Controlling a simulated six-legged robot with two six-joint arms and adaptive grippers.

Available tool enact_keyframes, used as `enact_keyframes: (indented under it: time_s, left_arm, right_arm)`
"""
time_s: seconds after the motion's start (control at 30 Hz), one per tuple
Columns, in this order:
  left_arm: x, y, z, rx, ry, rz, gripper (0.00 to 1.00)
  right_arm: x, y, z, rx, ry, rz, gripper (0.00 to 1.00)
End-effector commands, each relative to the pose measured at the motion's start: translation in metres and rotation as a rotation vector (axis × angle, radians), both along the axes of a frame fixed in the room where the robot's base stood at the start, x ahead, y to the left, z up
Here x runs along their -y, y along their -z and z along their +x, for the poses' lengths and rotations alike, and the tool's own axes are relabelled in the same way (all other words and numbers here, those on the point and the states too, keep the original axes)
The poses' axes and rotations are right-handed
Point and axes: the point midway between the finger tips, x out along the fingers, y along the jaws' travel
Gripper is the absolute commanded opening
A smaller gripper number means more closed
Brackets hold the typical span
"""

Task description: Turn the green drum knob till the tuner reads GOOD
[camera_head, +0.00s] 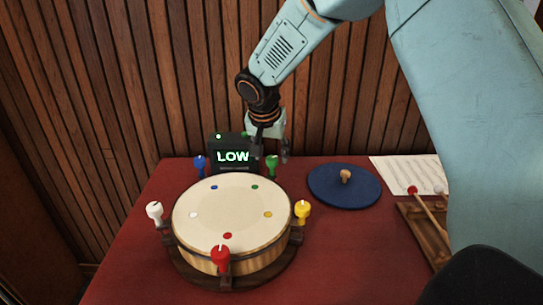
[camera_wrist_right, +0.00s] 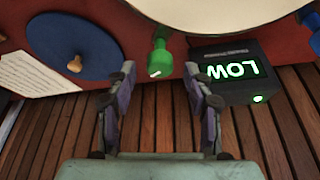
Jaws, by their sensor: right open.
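The drum (camera_head: 232,215) has a cream skin and wooden sides, and stands on a red-covered table with coloured knobs around its rim. The green knob (camera_head: 271,164) is at its back right, beside the black tuner (camera_head: 233,154), which reads LOW in green. In the right wrist view the green knob (camera_wrist_right: 160,56) hangs upside down just beyond and between the open fingers of my right gripper (camera_wrist_right: 163,90), apart from both. The tuner (camera_wrist_right: 234,72) shows there at the right. In the head view my right gripper (camera_head: 268,142) is behind the knob. My left gripper is not in view.
A blue round mat (camera_head: 325,190) with a wooden peg (camera_head: 345,176) lies right of the drum. A paper sheet (camera_head: 405,168) and a wooden tray (camera_head: 420,230) with mallets lie further right. The slatted wall (camera_head: 130,100) is close behind.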

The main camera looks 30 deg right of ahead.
Motion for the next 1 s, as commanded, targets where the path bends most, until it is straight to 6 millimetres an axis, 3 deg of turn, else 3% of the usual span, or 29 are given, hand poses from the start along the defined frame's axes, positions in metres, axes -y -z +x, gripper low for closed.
enact_keyframes:
  time_s: [0.3, 0.5, 1.0]
  left_arm:
    - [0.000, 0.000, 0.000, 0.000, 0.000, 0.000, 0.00]
    - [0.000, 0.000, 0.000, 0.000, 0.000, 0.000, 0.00]
    - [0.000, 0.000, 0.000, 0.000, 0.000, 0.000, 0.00]
  right_arm:
    - [-0.019, -0.062, -0.016, 0.004, -0.002, -0.003, 0.52]
    - [-0.026, -0.086, -0.024, 0.001, 0.000, -0.001, 0.52]
    - [-0.028, -0.094, -0.026, 0.000, -0.001, -0.001, 0.52]
